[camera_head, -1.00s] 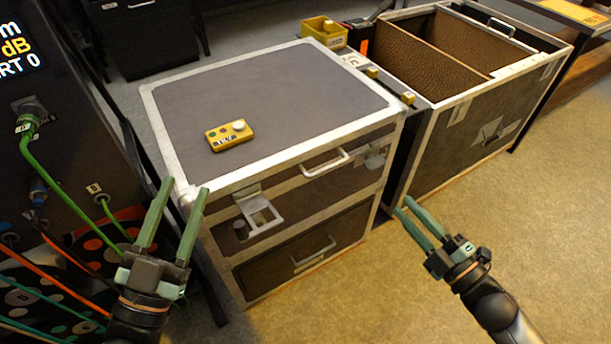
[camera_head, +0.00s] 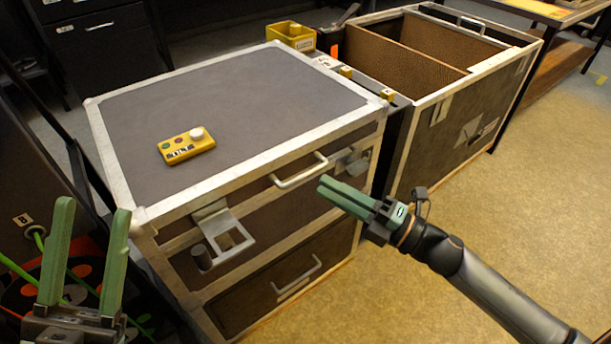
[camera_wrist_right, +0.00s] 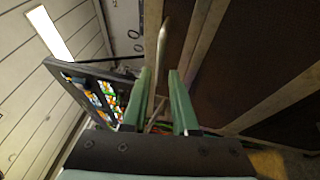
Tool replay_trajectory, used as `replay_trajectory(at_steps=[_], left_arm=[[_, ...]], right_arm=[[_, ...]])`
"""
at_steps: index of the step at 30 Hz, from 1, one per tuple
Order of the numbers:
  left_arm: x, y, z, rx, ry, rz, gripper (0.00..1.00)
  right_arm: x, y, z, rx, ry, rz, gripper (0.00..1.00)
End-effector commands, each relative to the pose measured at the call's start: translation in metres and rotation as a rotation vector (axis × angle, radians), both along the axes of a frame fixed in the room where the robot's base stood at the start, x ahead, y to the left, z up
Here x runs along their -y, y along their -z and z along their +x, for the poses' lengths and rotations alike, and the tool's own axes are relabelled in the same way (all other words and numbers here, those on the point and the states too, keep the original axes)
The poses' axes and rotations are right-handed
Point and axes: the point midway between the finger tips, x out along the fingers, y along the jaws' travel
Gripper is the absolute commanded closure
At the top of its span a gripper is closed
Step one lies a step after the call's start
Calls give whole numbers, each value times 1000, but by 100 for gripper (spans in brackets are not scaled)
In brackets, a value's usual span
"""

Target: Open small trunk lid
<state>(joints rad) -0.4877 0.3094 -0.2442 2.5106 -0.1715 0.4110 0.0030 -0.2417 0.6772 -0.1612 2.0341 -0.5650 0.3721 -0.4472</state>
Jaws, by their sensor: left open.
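The small trunk (camera_head: 250,195) is grey with pale metal edges, and its lid (camera_head: 240,105) is closed. A silver handle (camera_head: 298,172) is on the front below the lid's edge. A left latch (camera_head: 222,230) and a right latch (camera_head: 352,163) flank it. My right gripper (camera_head: 322,188) is open and empty, just in front of the trunk near the handle. In the right wrist view, a silver bar (camera_wrist_right: 161,50), apparently the handle, shows between its fingertips; contact is unclear. My left gripper (camera_head: 92,210) is open and empty, left of the trunk.
A yellow remote box (camera_head: 186,146) with buttons and a white knob lies on the lid. A yellow bin (camera_head: 291,36) stands behind. A larger open trunk (camera_head: 470,130) is at the right. Clear floor (camera_head: 440,210) lies in front.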

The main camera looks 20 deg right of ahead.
Motion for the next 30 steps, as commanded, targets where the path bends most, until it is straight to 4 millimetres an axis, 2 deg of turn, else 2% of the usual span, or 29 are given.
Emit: replay_trajectory(at_steps=[6,12,25,26,30], left_arm=[[0,3,0,-3,2,-2,50],[0,4,0,-5,3,-3,50],[0,4,0,-6,4,-3,50],[0,4,0,-6,4,-3,50],[1,4,0,-5,5,-3,50]], right_arm=[[-21,-6,23,3,-1,0,73],[-33,-9,37,0,1,0,73],[-38,-10,42,-2,1,1,73],[-38,-10,42,-2,1,1,74],[-38,-10,42,-2,1,1,90]])
